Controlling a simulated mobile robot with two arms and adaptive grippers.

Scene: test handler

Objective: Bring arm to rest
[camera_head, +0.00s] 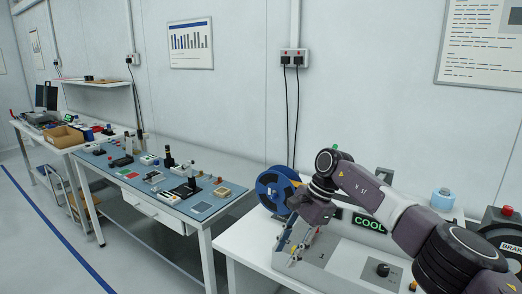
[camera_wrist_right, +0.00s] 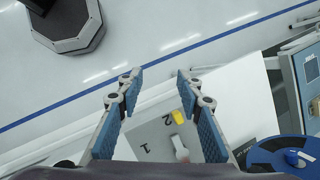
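My right arm (camera_head: 390,210) reaches in from the right over the test handler (camera_head: 345,262), bent at the elbow. Its gripper (camera_head: 287,250) points down over the handler's left end. In the right wrist view the two blue-padded fingers of this gripper (camera_wrist_right: 158,82) stand wide apart with nothing between the tips. Below them shows a grey panel marked 1 and 2, with a yellow part (camera_wrist_right: 177,117) and a pale lever (camera_wrist_right: 181,148). I cannot tell any contact with the panel. My left gripper is in neither view.
A blue reel (camera_head: 270,188) stands behind the gripper and shows in the wrist view (camera_wrist_right: 290,157). The handler has a green COOL display (camera_head: 369,224) and a black knob (camera_head: 383,270). A red button (camera_head: 507,211) sits at right. A blue-matted bench (camera_head: 200,207) stands left; floor is clear.

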